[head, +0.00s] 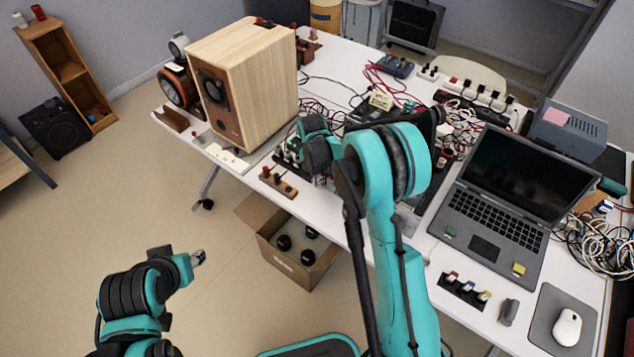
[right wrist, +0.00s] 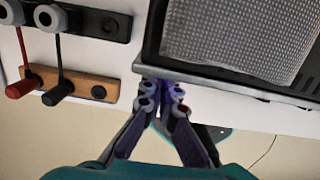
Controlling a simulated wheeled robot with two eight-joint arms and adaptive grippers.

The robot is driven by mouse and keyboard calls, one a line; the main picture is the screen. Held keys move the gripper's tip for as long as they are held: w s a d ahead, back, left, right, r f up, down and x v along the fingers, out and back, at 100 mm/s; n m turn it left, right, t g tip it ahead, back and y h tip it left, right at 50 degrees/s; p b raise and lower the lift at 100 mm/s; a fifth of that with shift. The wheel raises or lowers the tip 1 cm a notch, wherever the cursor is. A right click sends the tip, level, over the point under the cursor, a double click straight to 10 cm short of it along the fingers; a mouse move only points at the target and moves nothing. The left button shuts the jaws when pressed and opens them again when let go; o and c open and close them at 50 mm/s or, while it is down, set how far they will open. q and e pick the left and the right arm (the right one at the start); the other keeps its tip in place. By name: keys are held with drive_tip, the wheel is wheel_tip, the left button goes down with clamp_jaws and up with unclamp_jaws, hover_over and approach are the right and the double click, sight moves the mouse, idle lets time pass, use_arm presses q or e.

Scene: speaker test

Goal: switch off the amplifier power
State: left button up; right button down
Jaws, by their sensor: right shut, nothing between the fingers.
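A dark-framed box with a grey mesh top, which looks like the amplifier (right wrist: 240,35), fills the upper right of the right wrist view. My right gripper (right wrist: 162,92) is shut and empty, its tips at the box's front lower edge; I cannot tell whether they touch it. The power switch is not visible, and the fingers cover part of that edge. In the head view my right arm hides most of this spot. My left gripper (head: 198,258) is over the floor at the lower left, away from the table; its opening is unclear.
A wooden strip with red and black plugs (right wrist: 65,87) lies left of the box, near the table's front edge. A wooden speaker (head: 250,75) stands at the back left. A laptop (head: 505,190) is on the right. A cardboard box (head: 290,265) sits on the floor.

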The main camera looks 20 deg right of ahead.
drive_tip(key=shift+w+d+f+t+h, duration=0.2)
drive_tip(key=shift+t+h, duration=0.1)
drive_tip(key=shift+h, duration=0.1)
drive_tip(key=shift+r, duration=0.2)
drive_tip(key=shift+r, duration=0.7)
drive_tip(key=shift+s+a, duration=0.1)
drive_tip(key=shift+a, duration=0.05)
